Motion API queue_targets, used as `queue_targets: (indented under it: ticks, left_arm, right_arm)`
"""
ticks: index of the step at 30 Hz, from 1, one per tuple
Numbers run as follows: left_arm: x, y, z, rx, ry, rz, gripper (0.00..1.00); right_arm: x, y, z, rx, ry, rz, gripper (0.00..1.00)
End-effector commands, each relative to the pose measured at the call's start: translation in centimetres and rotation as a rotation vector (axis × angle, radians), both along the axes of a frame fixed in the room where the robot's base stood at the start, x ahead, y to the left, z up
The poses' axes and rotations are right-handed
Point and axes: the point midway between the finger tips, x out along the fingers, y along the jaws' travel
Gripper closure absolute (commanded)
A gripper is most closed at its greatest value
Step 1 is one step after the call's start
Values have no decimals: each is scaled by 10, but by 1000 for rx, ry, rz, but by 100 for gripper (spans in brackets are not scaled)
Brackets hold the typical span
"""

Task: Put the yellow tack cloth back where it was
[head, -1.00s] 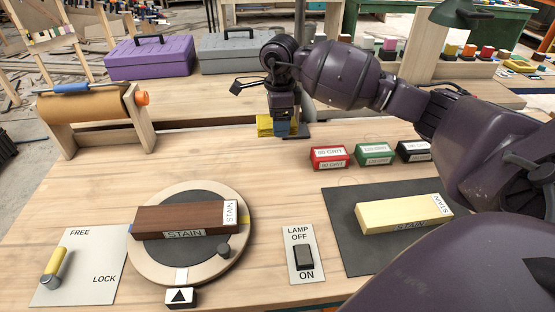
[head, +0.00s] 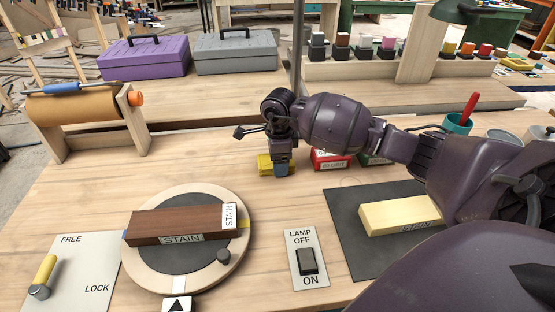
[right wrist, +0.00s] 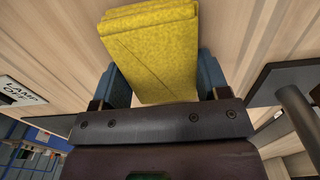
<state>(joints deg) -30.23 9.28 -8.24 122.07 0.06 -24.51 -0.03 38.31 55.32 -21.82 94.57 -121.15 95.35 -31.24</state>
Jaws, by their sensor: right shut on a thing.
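The yellow tack cloth (head: 265,163) is a folded pad in the jaws of my right gripper (head: 281,169), over the middle of the bench. In the right wrist view the cloth (right wrist: 155,50) sits between the two blue fingers (right wrist: 160,88) and sticks out past them. The gripper points down at the wooden bench top (head: 80,200). I cannot tell whether the cloth touches the wood. My left gripper is not in view.
A red grit block (head: 330,160) and a green one (head: 374,159) stand just right of the gripper, partly behind my arm. A turntable (head: 235,262) with a brown stain block (head: 170,222) is in front. A lamp switch (head: 307,262) and dark mat (head: 345,215) lie nearer.

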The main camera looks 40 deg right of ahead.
Motion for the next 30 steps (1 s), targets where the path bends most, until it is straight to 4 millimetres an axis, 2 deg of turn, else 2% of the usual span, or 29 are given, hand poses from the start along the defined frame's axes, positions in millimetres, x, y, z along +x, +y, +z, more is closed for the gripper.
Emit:
queue_targets:
  ticks: [11,12,17,25,30]
  left_arm:
    - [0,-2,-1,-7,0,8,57]
    - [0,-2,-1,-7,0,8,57]
    - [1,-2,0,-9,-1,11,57]
    - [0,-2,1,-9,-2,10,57]
    - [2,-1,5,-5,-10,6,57]
  right_arm:
    - [0,0,-2,-1,-2,0,50]
    - [0,0,-2,-1,-2,0,28]
    - [0,0,-2,0,-2,0,6]
    - [0,0,-1,0,-2,0,6]
    - [1,-1,14,-3,-6,0,6]
